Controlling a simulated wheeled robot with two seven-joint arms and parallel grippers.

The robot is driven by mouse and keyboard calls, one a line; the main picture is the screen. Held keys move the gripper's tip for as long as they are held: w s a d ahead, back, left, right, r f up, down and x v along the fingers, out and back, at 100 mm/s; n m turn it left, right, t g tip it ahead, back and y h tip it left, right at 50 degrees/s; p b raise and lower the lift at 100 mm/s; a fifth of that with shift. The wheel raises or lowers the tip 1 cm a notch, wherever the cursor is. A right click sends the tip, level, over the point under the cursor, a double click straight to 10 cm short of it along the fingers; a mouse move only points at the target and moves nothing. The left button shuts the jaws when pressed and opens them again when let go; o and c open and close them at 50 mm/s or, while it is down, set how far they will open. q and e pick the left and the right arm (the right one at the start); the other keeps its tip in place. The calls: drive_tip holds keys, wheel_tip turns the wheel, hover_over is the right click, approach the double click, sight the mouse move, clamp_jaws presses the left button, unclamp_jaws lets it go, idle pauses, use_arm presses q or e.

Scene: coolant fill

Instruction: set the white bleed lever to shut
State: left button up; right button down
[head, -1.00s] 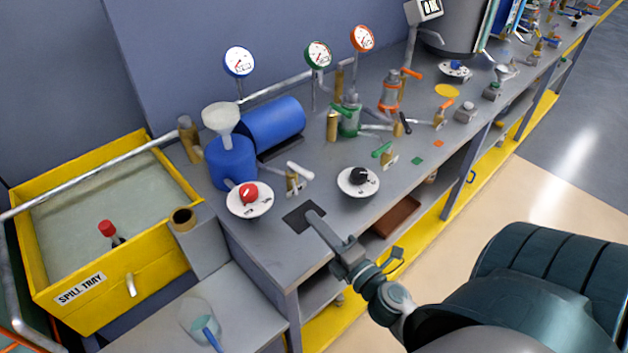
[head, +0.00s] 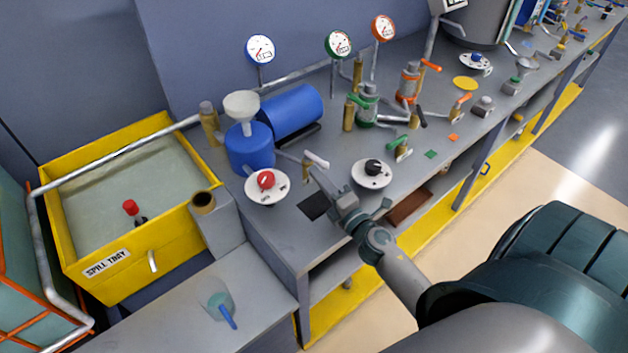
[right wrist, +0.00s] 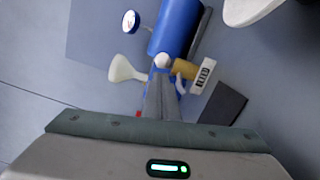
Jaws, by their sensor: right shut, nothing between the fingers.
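The white bleed lever (head: 316,160) sits on a small brass valve (head: 306,171) on the bench, slanting down to the right in the head view. My right gripper (head: 315,174) is shut and empty, its fingertips close in front of the lever; I cannot tell whether they touch it. In the right wrist view the shut fingers (right wrist: 162,100) point toward the brass valve (right wrist: 185,69), which has a white labelled plate (right wrist: 203,76) beside it. The fingers cover part of the valve area there. My left gripper is not in view.
A red-knob dial (head: 266,183) stands left of the valve and a black-knob dial (head: 372,170) right of it. A blue tank (head: 290,110) and a blue container with a white funnel (head: 242,103) stand behind. A yellow spill tray (head: 190,243) is at left.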

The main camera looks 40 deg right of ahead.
drive_tip(key=shift+d, duration=0.25)
drive_tip(key=shift+w, duration=0.1)
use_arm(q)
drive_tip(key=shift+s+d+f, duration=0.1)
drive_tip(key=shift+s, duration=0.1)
use_arm(e)
drive_tip(key=shift+d+y, duration=0.1)
drive_tip(key=shift+y, duration=0.2)
